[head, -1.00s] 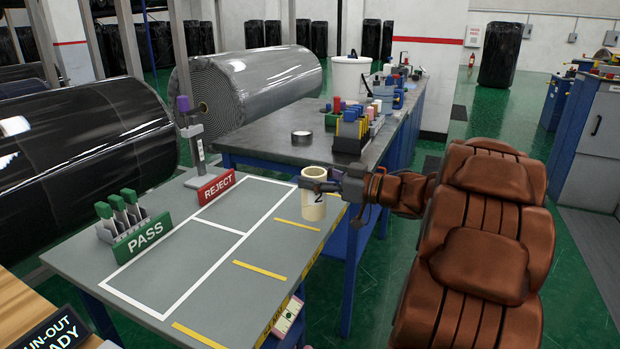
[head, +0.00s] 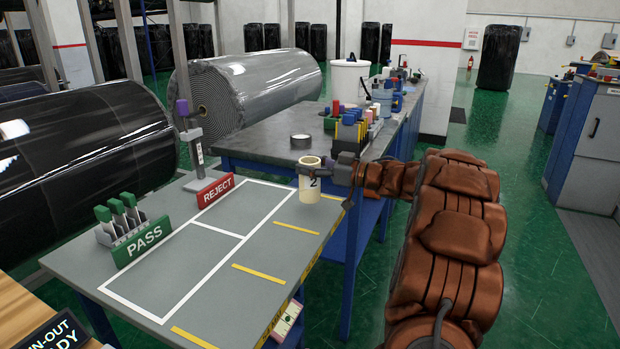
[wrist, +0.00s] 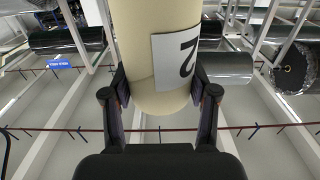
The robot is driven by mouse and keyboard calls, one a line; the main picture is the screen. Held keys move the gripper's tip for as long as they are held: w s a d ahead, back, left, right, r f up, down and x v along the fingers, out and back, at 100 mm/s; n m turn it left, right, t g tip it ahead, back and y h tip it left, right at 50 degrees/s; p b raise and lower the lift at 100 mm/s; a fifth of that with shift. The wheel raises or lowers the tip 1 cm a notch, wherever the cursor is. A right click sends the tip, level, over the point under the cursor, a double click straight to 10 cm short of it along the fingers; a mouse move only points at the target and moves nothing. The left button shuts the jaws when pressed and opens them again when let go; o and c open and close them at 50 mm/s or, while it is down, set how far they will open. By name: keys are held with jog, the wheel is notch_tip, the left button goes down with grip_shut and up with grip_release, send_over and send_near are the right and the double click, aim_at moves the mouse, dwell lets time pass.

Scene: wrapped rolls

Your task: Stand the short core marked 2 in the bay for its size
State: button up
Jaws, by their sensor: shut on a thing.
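The short core (head: 311,187) is a cream hollow cylinder with a white label marked 2. It stands upright over the far right corner of the grey table (head: 225,290); whether its base clears the table is hard to tell. My gripper (head: 328,172) comes in from the right and is shut on it. In the wrist view the core (wrist: 145,40) sits between both fingers, its 2 turned over. White lines mark out two bays on the table, split by a cross line (head: 217,228). Short yellow lines (head: 260,273) run along the table's right side.
A green PASS rack (head: 142,240) with green-topped pieces stands at the table's left. A red REJECT sign (head: 215,191) and a purple-topped post (head: 190,135) stand at the back.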

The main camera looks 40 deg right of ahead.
aim_at(310, 178)
jog(key=shift+f, duration=1.75)
jog(key=shift+f, duration=0.1)
jog(key=o, duration=1.3)
jog(key=shift+o, duration=0.2)
jog(key=v, duration=1.2)
